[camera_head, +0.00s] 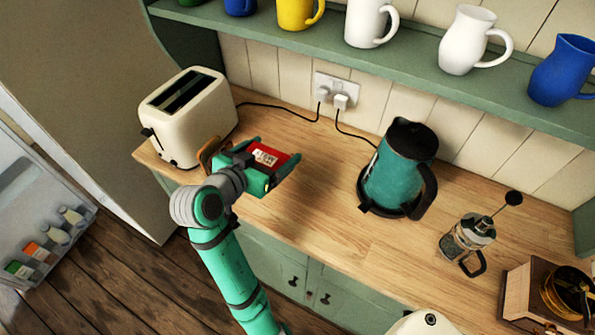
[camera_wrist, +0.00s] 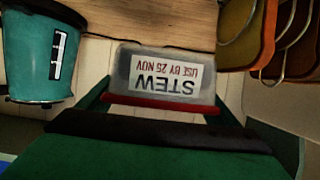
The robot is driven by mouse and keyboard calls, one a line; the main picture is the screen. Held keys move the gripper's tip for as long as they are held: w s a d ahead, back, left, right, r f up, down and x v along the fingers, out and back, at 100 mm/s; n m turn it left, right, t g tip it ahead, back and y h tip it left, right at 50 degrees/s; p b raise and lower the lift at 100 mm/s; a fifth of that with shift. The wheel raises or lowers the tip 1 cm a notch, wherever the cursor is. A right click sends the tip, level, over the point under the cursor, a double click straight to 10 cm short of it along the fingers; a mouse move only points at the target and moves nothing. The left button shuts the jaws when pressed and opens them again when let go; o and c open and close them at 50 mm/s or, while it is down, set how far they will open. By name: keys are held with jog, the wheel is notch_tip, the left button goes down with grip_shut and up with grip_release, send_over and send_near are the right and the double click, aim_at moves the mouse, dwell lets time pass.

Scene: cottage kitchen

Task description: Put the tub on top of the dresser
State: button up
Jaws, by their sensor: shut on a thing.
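The tub (camera_wrist: 125,70) is a clear, greyish container with a red lid and a white label reading "STEW, USE BY 25 NOV", upside down in the wrist view. In the head view, the tub (camera_head: 268,155) shows its red top between the jaws. My gripper (camera_head: 285,165) is shut on it, over the left part of the counter near the toaster. The dresser's wooden top (camera_head: 325,200) runs from the toaster to the right side. I cannot tell whether the tub touches the wood.
A cream toaster (camera_head: 190,115) stands left of my gripper, and a teal kettle (camera_head: 398,170) stands to the right. A cafetiere (camera_head: 468,238) and a wooden grinder (camera_head: 545,295) are farther right. A shelf of mugs (camera_head: 420,55) overhangs the back. Bare wood lies between my gripper and the kettle.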

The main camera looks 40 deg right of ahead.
send_over(299, 180)
jog(key=f, duration=0.6)
jog(key=shift+w+a, duration=0.15)
jog(key=shift+a, duration=0.05)
jog(key=f, duration=0.3)
jog(key=shift+d+f, duration=0.1)
jog(key=shift+d, duration=0.1)
jog(key=shift+f, duration=0.25)
jog(key=shift+f, duration=0.15)
jog(key=o, duration=1.2)
jog(key=shift+r, duration=0.2)
jog(key=v, duration=1.2)
jog(key=shift+f, duration=0.1)
